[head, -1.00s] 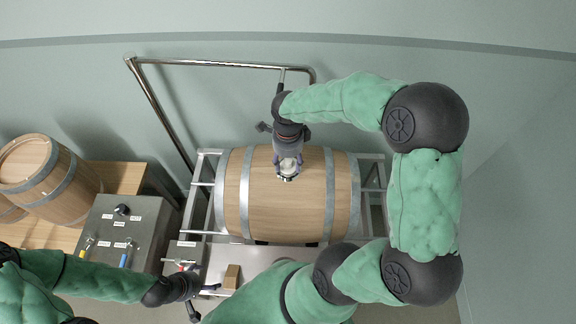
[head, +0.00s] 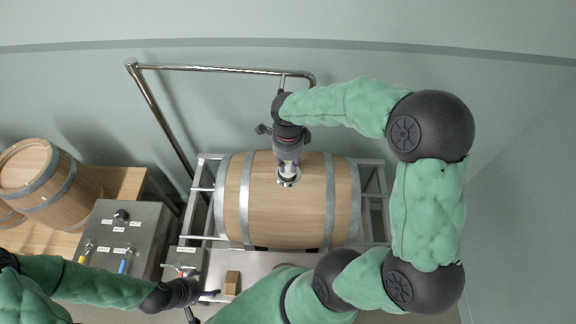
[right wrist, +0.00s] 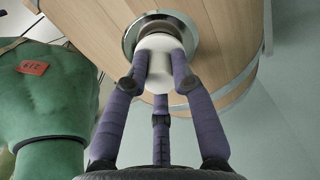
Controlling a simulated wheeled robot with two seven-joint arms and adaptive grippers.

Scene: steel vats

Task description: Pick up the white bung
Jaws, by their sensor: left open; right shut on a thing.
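The white bung (right wrist: 160,60) sits at the metal-ringed hole on top of the barrel, seen in the right wrist view. My right gripper (head: 288,170) is over the barrel (head: 255,205), and its purple fingers (right wrist: 162,75) are closed around the bung. The bung's lower end is at the metal ring (right wrist: 135,35); I cannot tell whether it is still seated in the hole. In the head view the fingers mostly hide the bung. My left gripper (head: 205,297) is open and empty at the lower left, near a small wooden block.
The barrel lies in a steel frame (head: 372,185). A small wooden block (head: 231,283) rests on the steel surface in front. A steel control box (head: 122,240) and another barrel (head: 45,180) stand at left. A metal pipe (head: 160,115) rises behind.

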